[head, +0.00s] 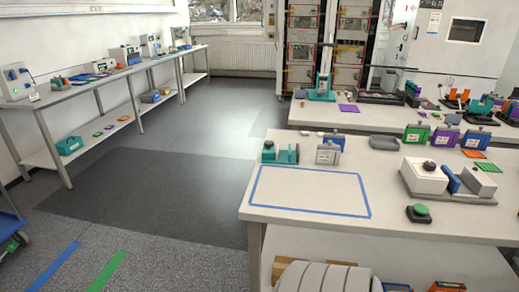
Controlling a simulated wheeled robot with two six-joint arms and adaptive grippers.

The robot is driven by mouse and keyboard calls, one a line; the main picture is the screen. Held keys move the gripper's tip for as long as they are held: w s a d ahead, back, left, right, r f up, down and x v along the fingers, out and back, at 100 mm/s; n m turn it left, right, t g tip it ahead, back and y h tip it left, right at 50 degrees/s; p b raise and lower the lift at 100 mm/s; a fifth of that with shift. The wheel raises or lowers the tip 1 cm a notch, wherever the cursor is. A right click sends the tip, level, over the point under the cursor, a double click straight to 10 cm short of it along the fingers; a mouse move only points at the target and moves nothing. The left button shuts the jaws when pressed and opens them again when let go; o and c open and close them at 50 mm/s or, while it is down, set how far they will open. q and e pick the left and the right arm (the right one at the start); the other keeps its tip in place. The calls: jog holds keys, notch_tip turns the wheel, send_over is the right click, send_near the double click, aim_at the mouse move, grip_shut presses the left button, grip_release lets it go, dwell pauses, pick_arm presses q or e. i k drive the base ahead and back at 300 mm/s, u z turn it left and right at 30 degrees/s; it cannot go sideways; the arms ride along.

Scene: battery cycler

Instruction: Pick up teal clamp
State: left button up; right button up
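A teal object with upright parts, which may be the teal clamp (286,154), stands on the near white table, at its back left corner beside a grey-blue block. Other teal objects are in view: a tall one (321,90) on the table behind, one (480,107) at the far right, and a teal case (69,146) on the low shelf at left. I cannot tell for sure which is the clamp. Neither of my grippers is in view.
The near table (390,237) has a blue taped rectangle (311,210) with bare surface inside. A grey-white device (425,176) and a green button (421,210) stand right of it. A long bench (90,87) with devices runs along the left wall. The floor between is clear.

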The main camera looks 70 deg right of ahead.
aim_at(290, 157)
jog(key=z, duration=0.35)
jog(key=i, duration=0.9)
jog(key=z, duration=0.7)
